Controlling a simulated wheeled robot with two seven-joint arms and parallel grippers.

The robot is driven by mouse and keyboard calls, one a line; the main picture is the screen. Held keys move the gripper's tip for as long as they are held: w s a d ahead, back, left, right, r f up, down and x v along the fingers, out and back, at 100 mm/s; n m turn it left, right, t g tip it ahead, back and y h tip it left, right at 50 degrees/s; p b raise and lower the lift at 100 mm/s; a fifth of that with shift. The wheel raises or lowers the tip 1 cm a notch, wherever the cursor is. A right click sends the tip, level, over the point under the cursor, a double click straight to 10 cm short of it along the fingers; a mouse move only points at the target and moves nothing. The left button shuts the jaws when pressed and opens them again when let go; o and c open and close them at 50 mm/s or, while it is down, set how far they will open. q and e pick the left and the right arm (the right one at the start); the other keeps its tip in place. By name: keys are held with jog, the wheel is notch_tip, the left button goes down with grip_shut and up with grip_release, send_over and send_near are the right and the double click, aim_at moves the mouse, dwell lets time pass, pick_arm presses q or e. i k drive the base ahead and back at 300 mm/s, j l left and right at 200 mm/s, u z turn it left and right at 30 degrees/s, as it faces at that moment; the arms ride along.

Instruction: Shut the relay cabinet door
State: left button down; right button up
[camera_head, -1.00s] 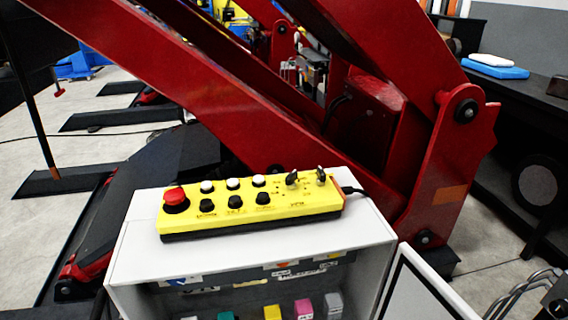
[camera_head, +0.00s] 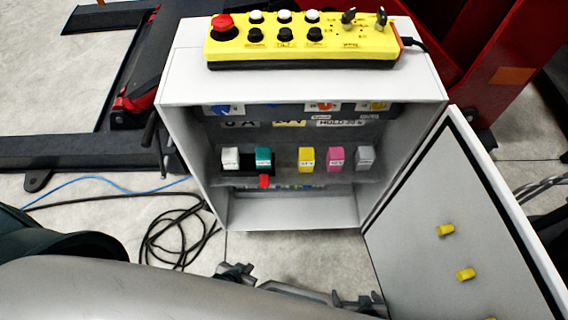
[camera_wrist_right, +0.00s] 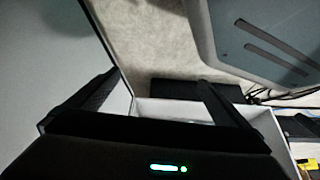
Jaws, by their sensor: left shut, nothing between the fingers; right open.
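The relay cabinet (camera_head: 190,135) is a white box standing open, its front facing me. Its door (camera_head: 425,205) is swung wide out to the right; the inner face, with black seal and yellow knobs, shows. In the right wrist view a pale panel, apparently the door (camera_wrist_right: 45,60), fills the left side. My right gripper (camera_head: 297,290) is low in front of the cabinet, left of the door, partly hidden by my silver arm link. In the right wrist view its fingers (camera_wrist_right: 150,100) are wide apart with nothing between them. My left gripper is not visible.
A yellow control box (camera_head: 300,45) with a red button lies on the cabinet top. Coloured relays (camera_head: 306,160) sit inside. Black cables (camera_head: 165,235) lie on the floor to the left. Red lift arms (camera_head: 510,80) stand behind. Grey hoses pass behind the door at right.

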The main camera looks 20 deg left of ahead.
aim_at(450, 240)
jog(key=k+j+z, duration=0.1)
jog(key=j+z, duration=0.25)
jog(key=k+j+z, duration=0.2)
jog(key=j+z, duration=0.15)
jog(key=k+j+z, duration=0.2)
jog(key=j+z, duration=0.15)
jog(key=k+j+z, duration=0.35)
jog(key=i+l, duration=0.05)
jog(key=i, duration=0.05)
